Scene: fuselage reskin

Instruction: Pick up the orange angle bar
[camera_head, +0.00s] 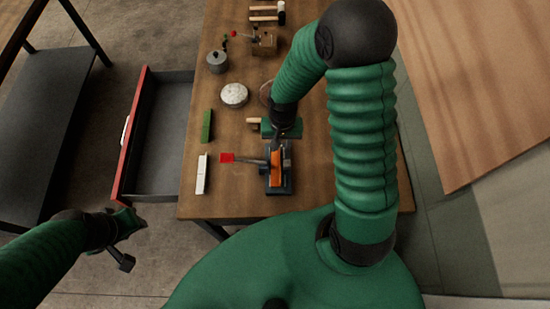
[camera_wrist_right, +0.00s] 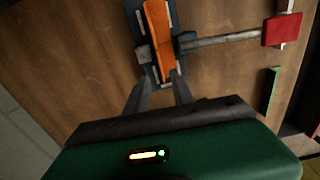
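The orange angle bar (camera_head: 276,168) sits in a dark vise-like fixture (camera_head: 287,186) near the table's front edge. In the right wrist view the bar (camera_wrist_right: 158,35) runs lengthwise up the picture inside the fixture's jaws. My right gripper (camera_wrist_right: 161,84) is open, its two fingers apart at the bar's near end. I cannot tell whether they touch the bar. In the head view the right gripper (camera_head: 277,143) is over the far end of the fixture, partly hidden by my arm. My left gripper (camera_head: 129,242) is off the table at the lower left, away from the bar; its opening is unclear.
A handle with a red end (camera_head: 228,158) sticks out left from the fixture. A white block (camera_head: 202,174), a green strip (camera_head: 207,126), a round pale disc (camera_head: 234,95) and a grey pot (camera_head: 217,62) stand leftward. An open red-fronted drawer (camera_head: 133,135) juts out left.

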